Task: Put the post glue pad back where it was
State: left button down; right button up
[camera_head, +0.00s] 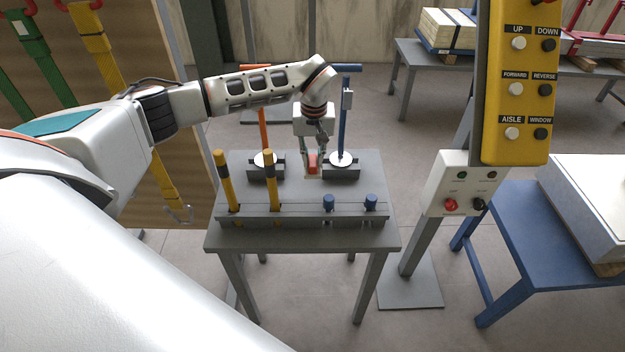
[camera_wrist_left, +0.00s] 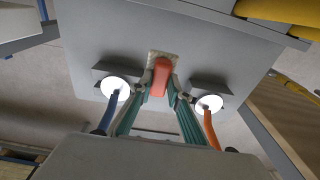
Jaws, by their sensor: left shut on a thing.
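The post glue pad, an orange-red block with a beige, rough-looking base, shows in the head view (camera_head: 313,163) at the middle of the grey table (camera_head: 380,195). It also shows in the left wrist view (camera_wrist_left: 162,70). My left gripper (camera_head: 311,156) reaches down from above, and its green fingers (camera_wrist_left: 160,88) are closed on both sides of the orange part. The pad is between the two white discs. I cannot tell whether its base touches the table top. My right gripper is in neither view.
A blue-handled tool (camera_head: 343,115) and an orange-handled tool (camera_head: 263,130) stand on white discs in grey holders beside the gripper. A yellow control panel (camera_head: 517,95) stands at the right.

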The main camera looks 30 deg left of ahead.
pick_arm(q)
jog(key=shift+f, duration=4.25)
jog(key=shift+f, duration=0.1)
jog(key=c, duration=1.9)
grip_release()
